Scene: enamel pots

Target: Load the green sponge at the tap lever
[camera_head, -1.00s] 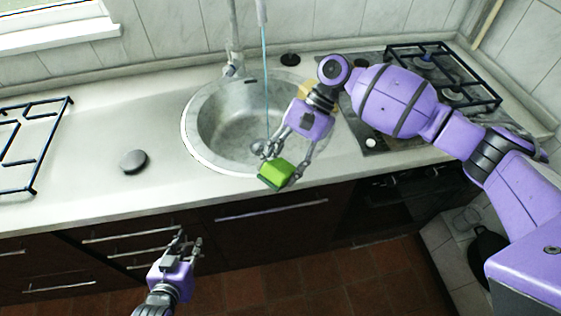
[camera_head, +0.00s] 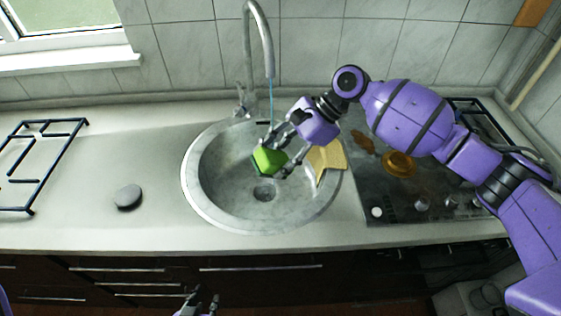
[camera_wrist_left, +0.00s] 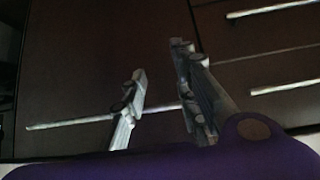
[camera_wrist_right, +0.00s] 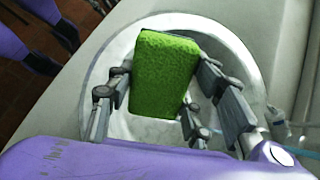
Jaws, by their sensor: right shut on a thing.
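The green sponge (camera_head: 268,160) is held in my right gripper (camera_head: 276,152) over the round sink (camera_head: 192,180). In the right wrist view the sponge (camera_wrist_right: 165,75) sits between the fingers of the right gripper (camera_wrist_right: 160,95), with the sink behind it. The tap (camera_head: 262,40) rises behind the sink, and a thin blue stream hangs from its spout beside the sponge. The tap lever (camera_head: 241,98) is at the tap's base, left of the sponge and apart from it. My left gripper (camera_head: 202,303) is low in front of the cabinets; its fingers (camera_wrist_left: 160,100) are apart and empty.
A yellowish board or cloth (camera_head: 327,160) leans at the sink's right edge. A hob (camera_head: 400,195) with a golden-brown pot (camera_head: 398,163) is at the right.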

